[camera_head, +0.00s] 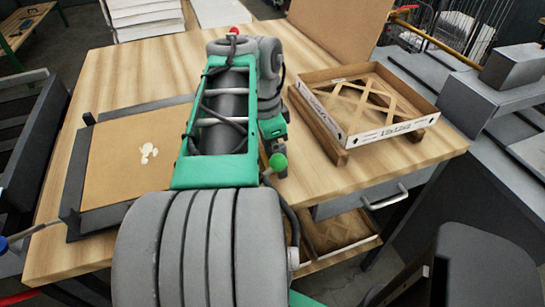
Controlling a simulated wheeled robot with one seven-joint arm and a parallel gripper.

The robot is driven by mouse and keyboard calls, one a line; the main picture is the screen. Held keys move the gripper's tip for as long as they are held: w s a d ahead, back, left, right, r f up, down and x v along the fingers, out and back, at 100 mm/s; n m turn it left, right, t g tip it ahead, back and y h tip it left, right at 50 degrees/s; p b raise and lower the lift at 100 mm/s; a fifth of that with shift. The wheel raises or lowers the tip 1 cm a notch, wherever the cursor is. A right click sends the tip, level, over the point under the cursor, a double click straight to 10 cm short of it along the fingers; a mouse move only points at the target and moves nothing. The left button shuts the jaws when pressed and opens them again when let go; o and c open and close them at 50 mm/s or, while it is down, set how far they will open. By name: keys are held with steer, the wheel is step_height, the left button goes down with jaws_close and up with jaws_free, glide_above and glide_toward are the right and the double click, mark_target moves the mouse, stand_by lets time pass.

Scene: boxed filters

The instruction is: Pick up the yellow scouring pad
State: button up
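I see no yellow scouring pad in the head view. A large grey and green jointed structure, which looks like my own arm, fills the middle of the view and hides part of the table. I cannot make out my gripper or its fingertips, so whether it holds anything does not show.
A wooden table (330,190) spans the view. A boxed filter (385,130) lies on wooden strips at its right. A brown panel with a pale patch (120,180) lies in a dark frame at left. A drawer handle (385,200) juts out at the front right.

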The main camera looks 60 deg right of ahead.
steer(key=shift+c, duration=0.5)
steer(key=c, duration=1.4)
steer(key=r, duration=0.1)
steer(key=r+p, duration=0.1)
steer(key=r, duration=0.2)
steer(key=shift+s+a+r+p, duration=0.15)
steer(key=shift+s+r+p, duration=0.2)
steer(key=shift+p, duration=0.05)
steer(key=s+a+r+p, duration=0.1)
steer(key=s+a+r, duration=0.1)
steer(key=s, duration=0.2)
steer(key=s+a+r+p, duration=0.2)
steer(key=s+r, duration=0.1)
steer(key=s+a+r+p, duration=0.2)
steer(key=s+r, duration=0.1)
steer(key=s, duration=0.1)
steer(key=shift+s+a+r, duration=0.2)
steer(key=shift+s+a, duration=0.05)
steer(key=shift+s, duration=0.05)
